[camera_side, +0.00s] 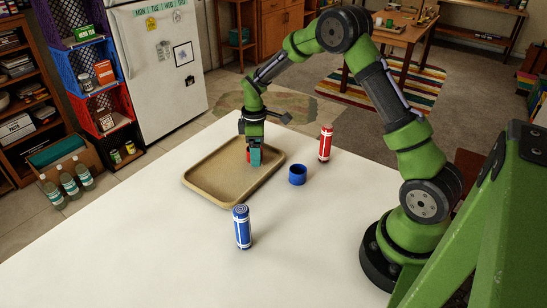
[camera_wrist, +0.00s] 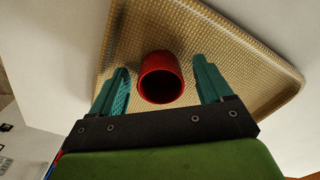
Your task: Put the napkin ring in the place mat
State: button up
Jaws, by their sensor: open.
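The place mat (camera_side: 210,187) looks like a tan, woven tray with a raised rim, on the white table. It also fills much of the wrist view (camera_wrist: 240,45). A red napkin ring (camera_wrist: 160,75) is over the mat's surface, between my fingers, with a gap on each side. In the side view only a little red shows beside my fingers. My gripper (camera_side: 255,158) is low over the mat's far part, pointing down. In the wrist view my gripper (camera_wrist: 162,72) is open around the ring. A blue ring (camera_side: 298,175) stands on the table right of the mat.
A red roll with white bands (camera_side: 325,143) stands upright behind the blue ring. A blue roll with white bands (camera_side: 242,227) stands in front of the mat. The near table is clear. Stacked crates (camera_side: 105,110) and a fridge (camera_side: 160,70) stand beyond the table.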

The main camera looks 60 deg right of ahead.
notch_tip(320, 180, up, 11)
jog(key=s+a+r+m+t, duration=0.3)
jog(key=s+a+r+m, duration=0.3)
jog(key=s+r, duration=0.45)
jog(key=s+a+r+m+t+y, duration=0.1)
jog(key=s+a+m+t+y, duration=0.1)
jog(key=s+a+m+t, duration=0.2)
jog(key=s+a+m, duration=0.1)
jog(key=s+a, duration=0.2)
jog(key=s, duration=0.5)
jog(key=shift+r, duration=0.25)
